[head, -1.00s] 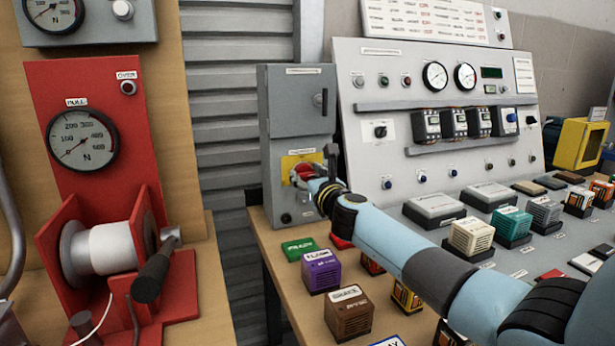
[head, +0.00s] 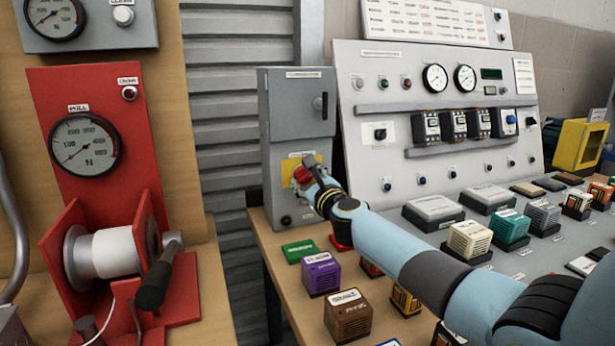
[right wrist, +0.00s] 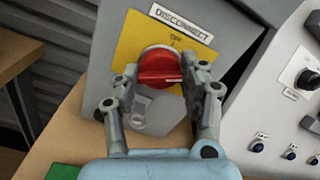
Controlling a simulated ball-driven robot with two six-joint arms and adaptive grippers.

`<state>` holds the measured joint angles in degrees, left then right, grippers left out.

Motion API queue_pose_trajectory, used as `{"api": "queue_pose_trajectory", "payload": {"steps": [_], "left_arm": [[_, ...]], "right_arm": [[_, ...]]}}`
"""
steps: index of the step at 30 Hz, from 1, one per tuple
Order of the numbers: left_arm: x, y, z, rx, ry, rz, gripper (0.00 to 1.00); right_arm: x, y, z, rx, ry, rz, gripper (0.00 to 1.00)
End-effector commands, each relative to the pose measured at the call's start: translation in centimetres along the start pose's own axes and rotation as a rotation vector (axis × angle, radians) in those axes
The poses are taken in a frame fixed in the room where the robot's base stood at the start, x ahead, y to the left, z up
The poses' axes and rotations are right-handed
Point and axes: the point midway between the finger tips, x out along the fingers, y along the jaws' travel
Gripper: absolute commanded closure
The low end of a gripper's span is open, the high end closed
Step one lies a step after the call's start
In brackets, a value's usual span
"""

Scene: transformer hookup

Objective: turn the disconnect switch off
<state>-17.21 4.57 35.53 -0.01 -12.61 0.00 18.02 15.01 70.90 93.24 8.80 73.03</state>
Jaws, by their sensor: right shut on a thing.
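The disconnect switch is a red rotary knob (right wrist: 160,68) on a yellow plate (right wrist: 127,52), under a white label reading DISCONNECT (right wrist: 182,22). It is on the front of a grey box (head: 297,110), where the knob (head: 302,174) shows small in the head view. My right gripper (right wrist: 165,76) is shut on the knob, with one finger at each end of its grip bar. The bar lies about level in the right wrist view. My left gripper is in neither view.
A sloped grey panel (head: 385,165) with gauges and switches stands right of the box. Several labelled blocks, including a purple one (head: 321,274) and a brown one (head: 348,315), sit on the bench below my right arm. A red winch stand (head: 60,200) is at left.

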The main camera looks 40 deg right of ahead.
Motion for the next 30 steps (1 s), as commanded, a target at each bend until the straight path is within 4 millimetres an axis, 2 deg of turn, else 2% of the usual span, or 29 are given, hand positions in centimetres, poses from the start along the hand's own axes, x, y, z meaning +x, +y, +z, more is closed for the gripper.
{"api": "queue_pose_trajectory", "payload": {"steps": [21, 30], "left_arm": [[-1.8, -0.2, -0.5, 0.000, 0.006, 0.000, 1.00], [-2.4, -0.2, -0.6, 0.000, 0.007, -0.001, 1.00]], "right_arm": [[0.0, 0.1, 0.0, -0.679, 0.001, 0.000, 0.89], [0.0, 0.3, -0.1, -0.915, 0.001, 0.002, 0.89]]}}
